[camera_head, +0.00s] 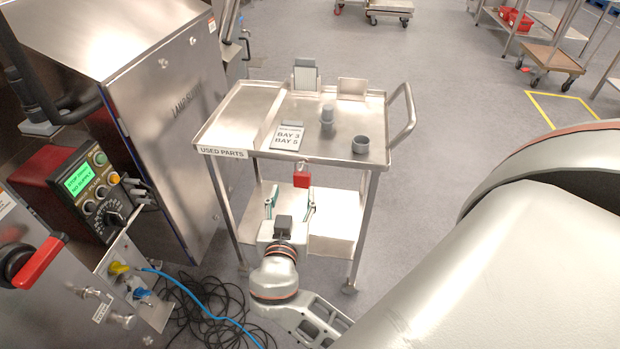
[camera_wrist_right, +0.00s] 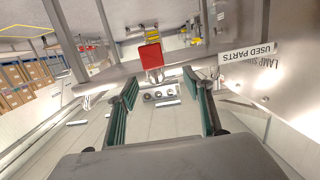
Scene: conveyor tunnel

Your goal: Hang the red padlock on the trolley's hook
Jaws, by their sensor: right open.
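The red padlock (camera_head: 302,179) hangs body-down at the front edge of the trolley (camera_head: 249,144), just under the tray lip. The padlock also shows in the right wrist view (camera_wrist_right: 150,57), where its metal shackle is at the trolley's edge. The hook is too small to make out clearly, but the padlock appears to hang from it. My right gripper (camera_head: 291,197) is open and empty, just in front of and below the padlock. In the right wrist view its two green-lined fingers (camera_wrist_right: 160,77) stand wide apart, with the padlock beyond their tips. My left gripper is not in view.
A metal machine (camera_head: 165,110) stands close at left, with a control panel (camera_head: 88,184). Cables (camera_head: 215,315) lie on the floor.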

